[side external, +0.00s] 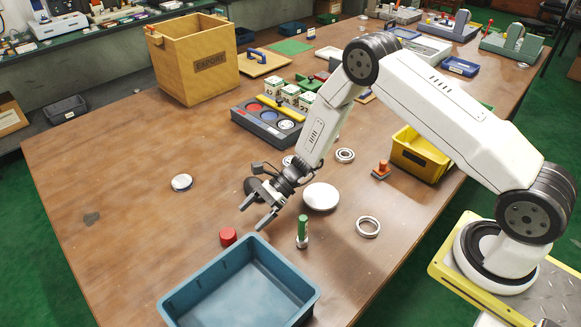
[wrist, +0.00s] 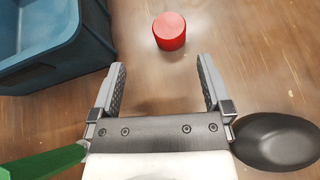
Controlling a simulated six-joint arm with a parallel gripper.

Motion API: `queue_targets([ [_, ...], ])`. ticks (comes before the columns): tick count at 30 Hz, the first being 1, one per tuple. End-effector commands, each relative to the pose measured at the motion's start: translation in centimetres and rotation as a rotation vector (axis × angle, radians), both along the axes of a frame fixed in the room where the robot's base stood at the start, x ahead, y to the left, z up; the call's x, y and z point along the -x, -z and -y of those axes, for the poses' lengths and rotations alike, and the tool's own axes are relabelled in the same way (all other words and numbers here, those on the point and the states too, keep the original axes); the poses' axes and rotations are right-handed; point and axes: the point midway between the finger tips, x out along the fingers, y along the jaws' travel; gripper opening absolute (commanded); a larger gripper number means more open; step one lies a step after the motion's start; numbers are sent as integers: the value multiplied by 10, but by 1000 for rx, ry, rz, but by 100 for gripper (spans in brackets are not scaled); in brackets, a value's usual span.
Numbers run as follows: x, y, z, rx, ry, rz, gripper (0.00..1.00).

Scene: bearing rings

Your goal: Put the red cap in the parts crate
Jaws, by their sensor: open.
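The red cap (side external: 228,236) is a short red cylinder standing on the wooden table, close to the crate's back left side. It also shows in the wrist view (wrist: 169,31), beyond my fingertips and slightly right of centre. The parts crate (side external: 240,284) is a blue open bin at the front of the table, empty inside as far as I can see. Its corner shows at the upper left of the wrist view (wrist: 90,48). My gripper (side external: 254,212) is open and empty above the table, behind and to the right of the cap. Nothing is between the fingers (wrist: 161,78).
A green-handled tool (side external: 302,230) stands upright right of my gripper. A white disc (side external: 321,197) and metal rings (side external: 368,227) lie near it. A small white-topped disc (side external: 181,182) lies to the left. A wooden box (side external: 194,60) stands at the back.

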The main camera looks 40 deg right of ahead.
Motion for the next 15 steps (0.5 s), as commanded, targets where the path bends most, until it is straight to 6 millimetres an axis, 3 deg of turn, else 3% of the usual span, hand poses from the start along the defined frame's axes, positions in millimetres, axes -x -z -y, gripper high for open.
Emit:
queue_targets([
  [7, -2, -12, -21, 258, -46, -73, 100],
  [15, -12, -28, -31, 474, -7, -60, 100],
])
